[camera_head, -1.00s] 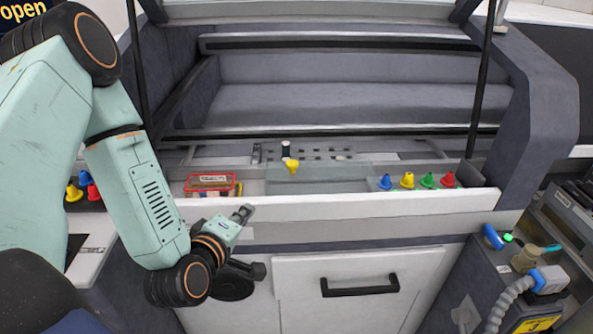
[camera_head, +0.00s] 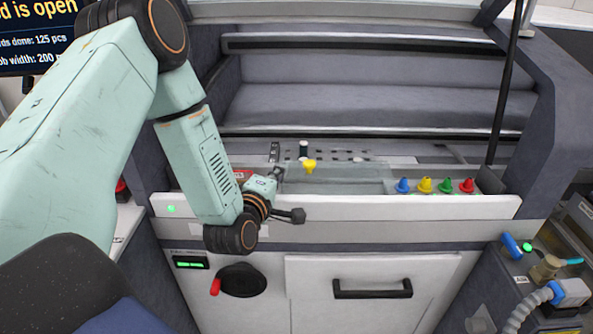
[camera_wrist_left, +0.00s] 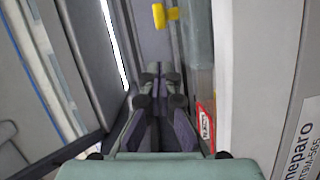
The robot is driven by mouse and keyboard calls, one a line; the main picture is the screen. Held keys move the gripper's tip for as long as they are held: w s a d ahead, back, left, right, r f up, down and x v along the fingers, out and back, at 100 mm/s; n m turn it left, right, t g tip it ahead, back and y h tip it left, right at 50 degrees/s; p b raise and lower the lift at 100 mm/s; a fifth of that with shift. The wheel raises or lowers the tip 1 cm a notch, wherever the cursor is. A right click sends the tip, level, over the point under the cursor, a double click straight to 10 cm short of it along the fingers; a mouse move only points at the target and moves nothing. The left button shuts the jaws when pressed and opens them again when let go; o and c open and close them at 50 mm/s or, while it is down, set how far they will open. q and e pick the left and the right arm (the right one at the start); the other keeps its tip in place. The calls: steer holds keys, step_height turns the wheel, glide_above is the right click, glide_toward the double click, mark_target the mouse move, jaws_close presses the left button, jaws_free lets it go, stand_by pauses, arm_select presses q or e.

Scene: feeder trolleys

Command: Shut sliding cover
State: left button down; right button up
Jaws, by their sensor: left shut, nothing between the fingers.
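The sliding cover (camera_head: 345,180) looks like a clear, greyish panel lying behind the white front rail of the machine. A yellow knob (camera_head: 310,166) stands at its left part; it also shows at the top of the left wrist view (camera_wrist_left: 165,15). I cannot tell how far the cover is slid. My left gripper (camera_head: 277,174) is just left of the knob, above the rail, apart from it. In the left wrist view its fingers (camera_wrist_left: 158,72) are together and empty, pointing toward the knob. My right gripper is in no view.
Blue, yellow, green and red caps (camera_head: 425,185) stand in a row right of the cover. A red-framed label (camera_head: 242,174) lies behind my left wrist. The white rail (camera_head: 400,206) runs along the front. A raised lid with dark struts (camera_head: 505,90) frames the opening.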

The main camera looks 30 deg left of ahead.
mark_target(296, 180)
arm_select(q)
steer(key=w, duration=0.2)
steer(key=d, duration=0.1)
steer(key=shift+w+f, duration=0.35)
steer(key=shift+w, duration=0.05)
steer(key=shift+w+d, duration=0.5)
steer(key=shift+w, duration=0.1)
steer(key=shift+a, duration=0.1)
steer(key=shift+f, duration=0.1)
steer(key=shift+w, duration=0.1)
